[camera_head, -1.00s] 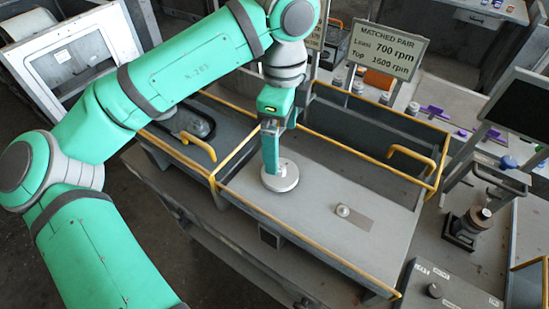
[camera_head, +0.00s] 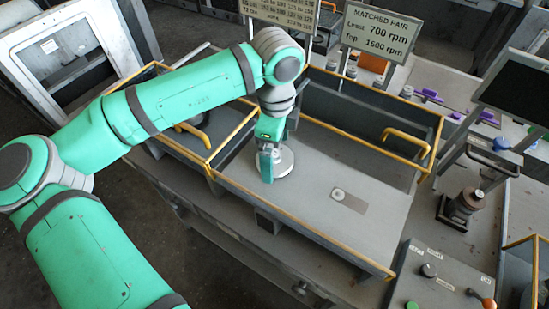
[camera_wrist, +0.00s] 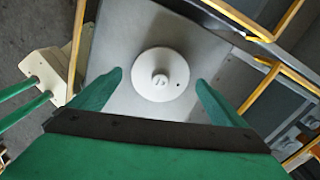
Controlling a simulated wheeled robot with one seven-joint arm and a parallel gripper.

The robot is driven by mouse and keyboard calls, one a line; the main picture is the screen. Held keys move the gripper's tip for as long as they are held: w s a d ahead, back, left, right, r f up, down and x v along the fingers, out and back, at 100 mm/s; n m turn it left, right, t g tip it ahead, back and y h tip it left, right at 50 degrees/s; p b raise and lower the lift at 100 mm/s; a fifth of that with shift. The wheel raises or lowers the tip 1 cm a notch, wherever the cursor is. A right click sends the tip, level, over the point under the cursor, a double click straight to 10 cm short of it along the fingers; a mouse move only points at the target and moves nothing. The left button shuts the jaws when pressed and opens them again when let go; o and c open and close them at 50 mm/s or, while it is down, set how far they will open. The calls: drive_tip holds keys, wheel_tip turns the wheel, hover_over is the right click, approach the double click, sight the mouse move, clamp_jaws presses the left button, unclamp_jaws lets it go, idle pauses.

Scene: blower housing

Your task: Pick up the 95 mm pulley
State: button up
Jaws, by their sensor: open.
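A light grey round pulley (camera_wrist: 160,75) with a raised centre hub lies flat on the grey tray floor (camera_wrist: 205,40); no size marking is legible. In the wrist view it sits between and just beyond the two green fingers of my gripper (camera_wrist: 158,88), which are apart with nothing held. In the head view my gripper (camera_head: 268,163) points down at the pulley (camera_head: 284,162), near the tray's left side, and hides part of it. I cannot tell the exact height of the fingertips above the tray.
A small round part (camera_head: 338,194) sits by a darker plate (camera_head: 354,203) further right in the tray. Yellow rails (camera_head: 300,235) and a yellow handle (camera_head: 408,140) edge the tray. A sign (camera_head: 380,32) reads "MATCHED PAIR". The tray floor between is clear.

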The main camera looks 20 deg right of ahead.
sight(275, 153)
drive_tip(key=shift+a, duration=0.1)
drive_tip(key=c, duration=1.2)
drive_tip(key=shift+c, duration=0.2)
drive_tip(key=shift+w, duration=0.1)
drive_tip(key=shift+r, duration=0.5)
wheel_tip(275, 153, up, 2)
drive_tip(key=shift+r, duration=0.2)
drive_tip(key=s+a+r, duration=0.1)
drive_tip(key=s+r, duration=1.3)
drive_tip(key=shift+a+r, duration=0.25)
drive_tip(key=shift+a, duration=0.15)
